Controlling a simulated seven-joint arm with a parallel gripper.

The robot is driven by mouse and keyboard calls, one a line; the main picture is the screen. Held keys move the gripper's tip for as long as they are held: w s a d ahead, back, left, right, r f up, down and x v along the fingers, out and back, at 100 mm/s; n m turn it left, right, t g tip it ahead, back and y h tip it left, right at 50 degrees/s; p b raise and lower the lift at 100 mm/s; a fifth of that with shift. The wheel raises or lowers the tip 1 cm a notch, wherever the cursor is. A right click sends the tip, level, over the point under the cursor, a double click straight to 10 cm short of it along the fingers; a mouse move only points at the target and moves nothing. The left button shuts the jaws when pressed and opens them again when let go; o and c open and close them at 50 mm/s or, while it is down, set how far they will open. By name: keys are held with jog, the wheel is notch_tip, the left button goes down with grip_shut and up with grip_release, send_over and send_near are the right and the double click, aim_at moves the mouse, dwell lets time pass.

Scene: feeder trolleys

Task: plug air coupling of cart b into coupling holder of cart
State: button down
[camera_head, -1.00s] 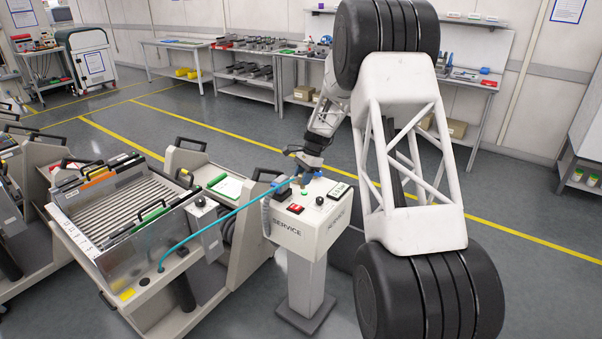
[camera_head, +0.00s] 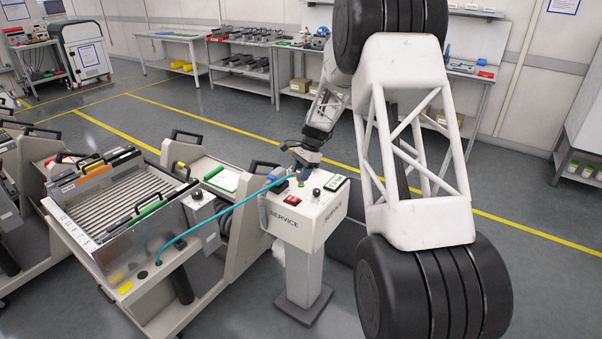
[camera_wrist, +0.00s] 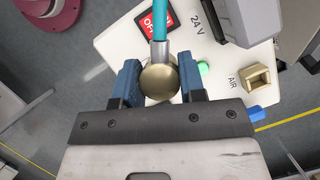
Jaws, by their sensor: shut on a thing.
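My gripper (camera_wrist: 160,78) has its blue fingers shut on a round brass air coupling (camera_wrist: 159,82) with a teal hose (camera_wrist: 160,24) leading away from it. In the head view my gripper (camera_head: 302,164) is just above the top of the service box, and the hose (camera_head: 218,215) runs left from it to the tray cart (camera_head: 128,288). The coupling is hardly visible there. I cannot make out the cart's coupling holder; a small grey box with a black knob (camera_head: 198,206) is on the cart's right side.
The white service box (camera_head: 300,229) stands on a post right of the cart. Its top carries a red switch (camera_wrist: 155,18), a green button (camera_wrist: 203,68) and a brass-coloured AIR socket (camera_wrist: 257,79). Other carts are at the far left; open floor lies behind.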

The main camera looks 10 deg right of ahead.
aim_at(299, 170)
jog(key=shift+r, duration=0.25)
jog(key=shift+r, duration=1.2)
jog(key=shift+r, duration=0.15)
jog(key=shift+s+a+r+n, duration=0.1)
jog(key=shift+r+n, duration=0.4)
jog(key=shift+n, duration=0.1)
notch_tip(299, 170, up, 13)
jog(key=s+n+g+h, duration=0.2)
jog(key=n+h, duration=0.2)
jog(key=n, duration=0.8)
jog(key=shift+s+a+g, duration=0.2)
jog(key=shift+s+g, duration=0.1)
jog(key=shift+r, duration=0.2)
